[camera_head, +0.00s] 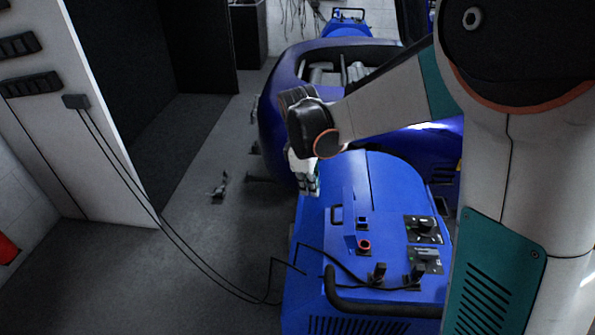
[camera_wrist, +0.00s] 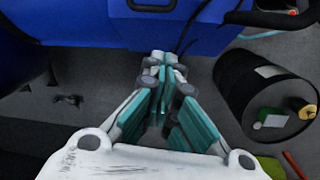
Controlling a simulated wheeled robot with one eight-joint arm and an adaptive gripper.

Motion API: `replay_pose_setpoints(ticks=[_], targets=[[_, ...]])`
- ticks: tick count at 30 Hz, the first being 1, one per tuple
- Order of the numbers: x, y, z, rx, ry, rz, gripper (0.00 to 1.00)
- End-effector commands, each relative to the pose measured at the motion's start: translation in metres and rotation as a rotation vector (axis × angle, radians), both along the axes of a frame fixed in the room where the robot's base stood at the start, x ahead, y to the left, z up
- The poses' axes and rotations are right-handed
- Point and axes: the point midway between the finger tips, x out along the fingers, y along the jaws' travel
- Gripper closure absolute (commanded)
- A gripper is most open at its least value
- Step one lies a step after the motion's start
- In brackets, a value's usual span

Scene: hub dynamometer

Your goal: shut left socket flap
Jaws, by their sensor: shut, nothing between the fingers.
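A blue machine cabinet (camera_head: 400,195) stands in front of me with a panel of sockets on top. A red-ringed round socket (camera_head: 363,246) is on the panel, with a small blue raised piece (camera_head: 362,222) just behind it. That piece may be its flap standing open, but it is too small to be sure. My gripper (camera_head: 309,188) is at the far left edge of the cabinet, apart from the socket. In the wrist view my gripper (camera_wrist: 163,62) is shut and empty, pointing toward the blue cabinet side (camera_wrist: 95,25). No socket shows clearly there.
Black switch plates (camera_head: 423,229) and plugs (camera_head: 379,271) with cables are to the right and front. A black bar (camera_head: 375,308) crosses the front. The wrist view shows a black barrel (camera_wrist: 265,90) at right.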

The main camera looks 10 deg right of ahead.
Motion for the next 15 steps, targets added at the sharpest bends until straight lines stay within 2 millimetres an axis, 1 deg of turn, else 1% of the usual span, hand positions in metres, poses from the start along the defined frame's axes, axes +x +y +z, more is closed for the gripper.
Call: replay_pose_setpoints(ticks=[1,6,9,15], targets=[[0.009,0.004,-0.008,-0.009,0.027,0.038,1.00],[0.023,0.009,-0.032,-0.031,0.097,0.136,1.00],[0.027,0.011,-0.040,-0.037,0.119,0.166,1.00],[0.027,0.010,-0.056,-0.039,0.131,0.181,1.00]])
